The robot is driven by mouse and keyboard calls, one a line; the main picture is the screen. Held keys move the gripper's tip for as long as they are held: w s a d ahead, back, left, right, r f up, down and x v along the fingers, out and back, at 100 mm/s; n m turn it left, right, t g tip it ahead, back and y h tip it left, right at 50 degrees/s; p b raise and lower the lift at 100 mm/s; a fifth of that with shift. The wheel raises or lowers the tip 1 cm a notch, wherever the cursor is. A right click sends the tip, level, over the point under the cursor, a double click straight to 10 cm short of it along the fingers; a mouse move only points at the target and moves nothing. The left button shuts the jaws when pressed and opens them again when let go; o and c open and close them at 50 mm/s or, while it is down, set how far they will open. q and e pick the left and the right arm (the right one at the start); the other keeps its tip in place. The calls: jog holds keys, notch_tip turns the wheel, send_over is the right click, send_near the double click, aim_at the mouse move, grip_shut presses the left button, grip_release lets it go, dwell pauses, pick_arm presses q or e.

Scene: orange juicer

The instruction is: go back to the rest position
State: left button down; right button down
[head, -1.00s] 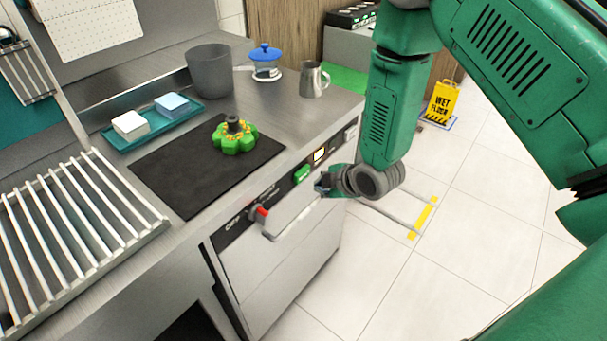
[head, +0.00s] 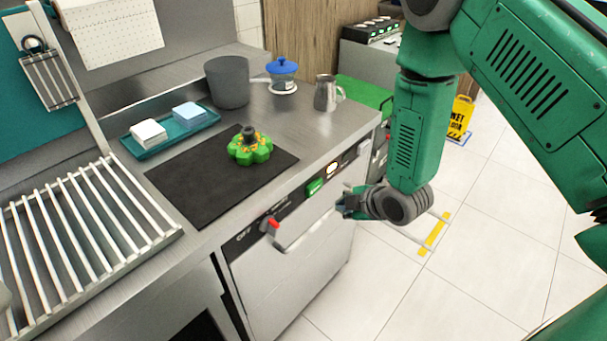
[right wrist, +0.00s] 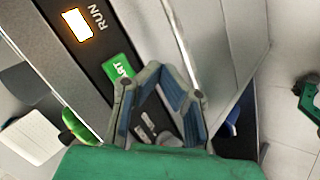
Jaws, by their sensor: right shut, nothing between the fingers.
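My right gripper (head: 345,206) is in front of the machine (head: 292,265) under the counter, to the right of its green start button (head: 315,187) in the head view. It is shut and empty. In the right wrist view its fingers (right wrist: 158,70) come together at the tips, beside the green button (right wrist: 119,72) and the lit RUN lamp (right wrist: 77,24). It looks apart from the panel, but the exact gap cannot be told.
A green flower-shaped thing (head: 249,148) sits on a black mat (head: 197,190). A metal pitcher (head: 325,94) stands near the counter edge.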

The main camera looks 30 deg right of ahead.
jog(key=s+a+f+m+g+b, duration=0.1)
jog(key=s+f+m+g, duration=0.1)
jog(key=s, duration=0.7)
jog(key=s+a+f+m+g+h, duration=0.1)
jog(key=s+f+m+g, duration=0.2)
jog(key=s+f+m, duration=0.2)
jog(key=s+a+f+m+g+b, duration=0.1)
jog(key=s+m, duration=0.5)
jog(key=s, duration=0.8)
notch_tip(320, 180, down, 3)
jog(key=shift+a+f+m+g+h+b, duration=0.1)
jog(key=shift+a+m+g+h+b, duration=0.35)
jog(key=shift+g, duration=0.65)
